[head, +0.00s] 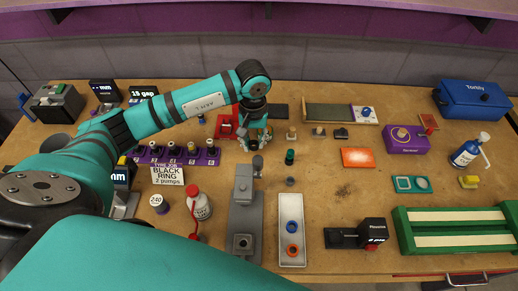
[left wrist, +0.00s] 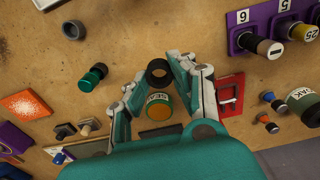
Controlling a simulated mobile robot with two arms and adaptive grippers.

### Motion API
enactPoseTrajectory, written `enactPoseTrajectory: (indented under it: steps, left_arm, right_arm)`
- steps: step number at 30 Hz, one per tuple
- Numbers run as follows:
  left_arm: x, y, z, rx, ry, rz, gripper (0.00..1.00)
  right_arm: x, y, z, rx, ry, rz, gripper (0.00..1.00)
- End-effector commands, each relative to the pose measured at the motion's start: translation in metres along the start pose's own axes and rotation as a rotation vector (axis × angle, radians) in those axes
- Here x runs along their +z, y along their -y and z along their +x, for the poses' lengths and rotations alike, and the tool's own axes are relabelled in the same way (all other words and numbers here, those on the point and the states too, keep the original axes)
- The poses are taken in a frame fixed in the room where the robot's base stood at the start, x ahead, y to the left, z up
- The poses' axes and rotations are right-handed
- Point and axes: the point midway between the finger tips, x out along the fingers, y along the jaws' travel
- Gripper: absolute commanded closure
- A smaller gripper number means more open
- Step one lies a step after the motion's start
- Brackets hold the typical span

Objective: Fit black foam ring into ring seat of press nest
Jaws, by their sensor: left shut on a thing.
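The black foam ring (left wrist: 159,72) is between the fingertips of my left gripper (left wrist: 160,70) in the left wrist view. The fingers are shut on it. In the head view my left gripper (head: 256,140) is over the back middle of the table, and the ring there cannot be told apart from the fingers. A grey press (head: 243,200) stands at the front middle, apart from the gripper. Its nest (head: 242,243) is a small square block with a dark round centre at the near end. My right gripper is not in view.
A white tray (head: 291,260) right of the press holds a blue ring and an orange ring. A green-and-black knob (head: 290,157) and a grey ring (head: 290,181) stand between. A jar with an orange top (left wrist: 159,108) shows between my fingers. A red-capped bottle (head: 199,205) stands left of the press.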

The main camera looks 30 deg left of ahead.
Motion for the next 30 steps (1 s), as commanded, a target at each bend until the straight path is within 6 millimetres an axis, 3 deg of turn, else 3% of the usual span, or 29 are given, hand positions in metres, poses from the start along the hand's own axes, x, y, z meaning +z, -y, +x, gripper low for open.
enactPoseTrajectory:
  steps: [5,15,28,29,30]
  left_arm:
    - [0.001,-0.001,0.023,0.001,0.002,0.000,0.87]
    - [0.001,-0.001,0.060,0.001,0.001,-0.001,0.87]
    - [-0.001,0.000,0.069,0.000,-0.002,0.001,0.87]
    - [0.000,0.000,0.067,0.001,-0.002,0.001,0.72]
    - [0.000,0.000,0.067,0.001,-0.002,0.001,0.67]
  right_arm:
    - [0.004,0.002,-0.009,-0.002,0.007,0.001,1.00]
    - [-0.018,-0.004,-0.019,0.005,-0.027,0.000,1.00]
    - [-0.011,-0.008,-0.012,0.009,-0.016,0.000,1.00]
    - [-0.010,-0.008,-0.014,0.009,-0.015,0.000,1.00]
    - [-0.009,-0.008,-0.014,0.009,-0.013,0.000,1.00]
